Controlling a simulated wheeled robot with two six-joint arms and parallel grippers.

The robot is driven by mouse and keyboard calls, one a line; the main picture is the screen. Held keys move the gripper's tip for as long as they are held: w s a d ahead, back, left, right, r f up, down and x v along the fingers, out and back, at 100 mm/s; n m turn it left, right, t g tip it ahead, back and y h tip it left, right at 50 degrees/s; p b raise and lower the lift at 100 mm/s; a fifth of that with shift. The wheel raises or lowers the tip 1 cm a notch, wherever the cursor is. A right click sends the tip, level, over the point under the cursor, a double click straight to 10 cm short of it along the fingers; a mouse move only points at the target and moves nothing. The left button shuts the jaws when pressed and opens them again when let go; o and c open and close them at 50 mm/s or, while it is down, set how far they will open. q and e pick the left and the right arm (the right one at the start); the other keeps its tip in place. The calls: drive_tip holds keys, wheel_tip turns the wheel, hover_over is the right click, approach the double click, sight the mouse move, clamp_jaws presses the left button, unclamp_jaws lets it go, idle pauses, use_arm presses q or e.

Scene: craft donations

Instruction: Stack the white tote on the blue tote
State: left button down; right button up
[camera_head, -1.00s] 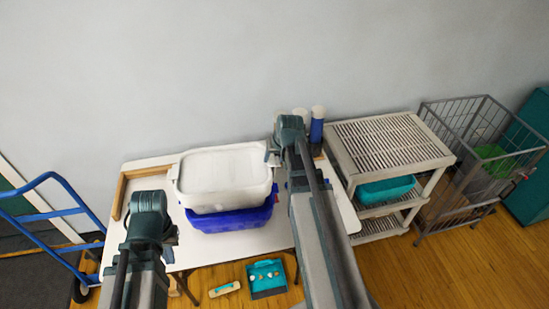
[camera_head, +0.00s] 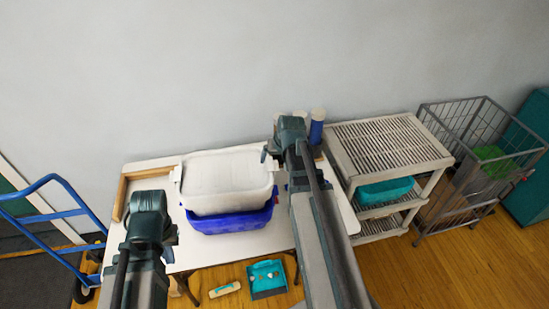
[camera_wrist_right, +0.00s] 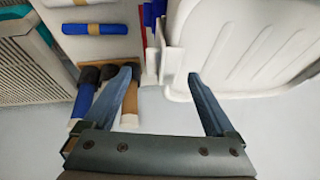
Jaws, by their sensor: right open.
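The white tote (camera_head: 228,180) is on top of the blue tote (camera_head: 232,220), roughly in line with it and looking level in the head view. The blue tote rests on the white table. My right gripper (camera_head: 268,158) is at the white tote's right end. In the right wrist view its fingers (camera_wrist_right: 161,78) are apart, with the white tote (camera_wrist_right: 265,45) and its end handle just beyond them. My left gripper (camera_head: 172,240) is low beside the totes' left front; its fingers are mostly hidden by its own wrist.
The white table (camera_head: 190,256) has a wooden strip (camera_head: 128,178) at its left. Blue rolls (camera_head: 317,128) stand behind my right arm. A slatted shelf (camera_head: 390,145) and wire cart (camera_head: 480,150) are at right, a blue hand truck (camera_head: 50,215) at left. A teal bin (camera_head: 268,290) is below the front edge.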

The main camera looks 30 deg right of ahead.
use_arm(q)
wheel_tip(320, 180, up, 11)
drive_tip(key=p, duration=1)
drive_tip(key=shift+r, duration=0.2)
use_arm(e)
drive_tip(key=v, duration=1.2)
drive_tip(key=shift+r, duration=0.15)
use_arm(q)
wheel_tip(320, 180, down, 18)
drive_tip(key=b, duration=1.7)
use_arm(e)
drive_tip(key=s+a+f+n+g, duration=0.1)
drive_tip(key=s+a+f, duration=0.3)
drive_tip(key=a, duration=0.5)
drive_tip(key=s+a+f+n+g, duration=0.2)
drive_tip(key=s+a+f+n, duration=0.2)
drive_tip(key=a+f, duration=0.5)
drive_tip(key=s+a+f+n+g+h, duration=0.1)
drive_tip(key=s+a+f+n+g, duration=0.1)
drive_tip(key=a+f, duration=0.4)
drive_tip(key=s+a+n, duration=0.1)
drive_tip(key=a, duration=0.4)
drive_tip(key=shift+s+a+f, duration=0.25)
drive_tip(key=shift+s+f, duration=0.1)
drive_tip(key=shift+s, duration=0.05)
